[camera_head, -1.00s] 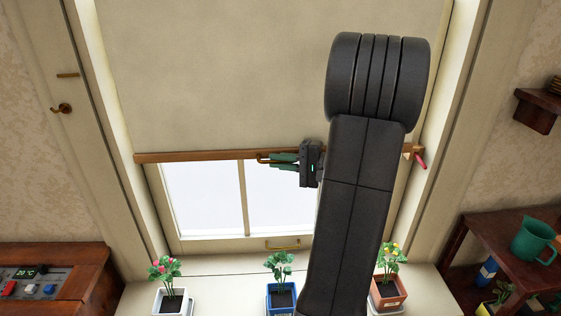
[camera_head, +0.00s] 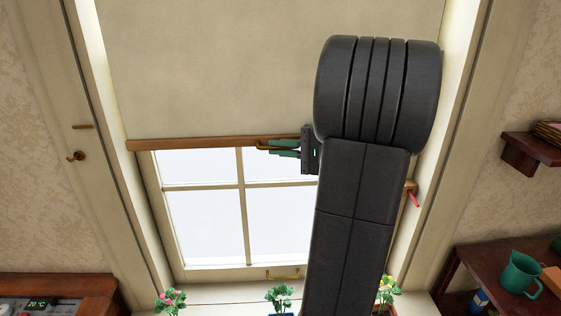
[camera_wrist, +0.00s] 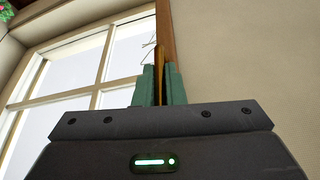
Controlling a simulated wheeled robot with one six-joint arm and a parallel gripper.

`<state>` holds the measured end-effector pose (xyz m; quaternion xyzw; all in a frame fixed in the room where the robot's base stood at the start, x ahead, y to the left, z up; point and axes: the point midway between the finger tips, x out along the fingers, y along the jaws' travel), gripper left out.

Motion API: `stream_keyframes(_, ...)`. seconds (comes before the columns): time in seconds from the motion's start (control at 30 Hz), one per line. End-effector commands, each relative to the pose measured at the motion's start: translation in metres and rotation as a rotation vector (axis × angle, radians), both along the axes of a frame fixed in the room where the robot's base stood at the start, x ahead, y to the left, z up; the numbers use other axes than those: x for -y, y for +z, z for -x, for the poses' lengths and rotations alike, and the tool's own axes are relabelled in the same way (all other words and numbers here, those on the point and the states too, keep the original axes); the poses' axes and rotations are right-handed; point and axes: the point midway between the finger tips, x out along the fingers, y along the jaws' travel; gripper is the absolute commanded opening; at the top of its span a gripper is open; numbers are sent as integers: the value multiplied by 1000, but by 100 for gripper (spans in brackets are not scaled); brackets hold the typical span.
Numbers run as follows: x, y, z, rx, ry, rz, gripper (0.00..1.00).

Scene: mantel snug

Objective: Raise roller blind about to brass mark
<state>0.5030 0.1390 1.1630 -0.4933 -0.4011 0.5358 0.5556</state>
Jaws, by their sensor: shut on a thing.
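The cream roller blind (camera_head: 250,70) hangs over the upper window, its wooden bottom bar (camera_head: 190,144) nearly level. The lower panes show beneath it. A short brass mark (camera_head: 82,127) is on the left window frame. The bar's left end sits slightly lower in the picture than this mark. My gripper (camera_head: 272,146) is shut on the brass pull (camera_head: 262,149) at the bar. In the wrist view the green fingers of my gripper (camera_wrist: 159,78) close on either side of the pull (camera_wrist: 158,62). My arm hides the bar's right part.
A brass hook (camera_head: 75,156) is below the mark. Potted plants, one pink-flowered (camera_head: 170,299), line the sill below. A pink-tipped piece (camera_head: 414,199) is on the right frame. A shelf with a green jug (camera_head: 520,273) stands at right, a wooden cabinet (camera_head: 60,285) at left.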

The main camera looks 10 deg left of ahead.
Motion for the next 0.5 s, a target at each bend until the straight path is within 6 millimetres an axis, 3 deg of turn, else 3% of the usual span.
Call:
stream_keyframes(0.03, 0, 22, 0, 5, 0, 0, 0)
stream_keyframes(0.2, 0, 53, 0, 3, 0, -1, 0)
stream_keyframes(0.5, 0, 72, 0, 0, 0, -1, 0)
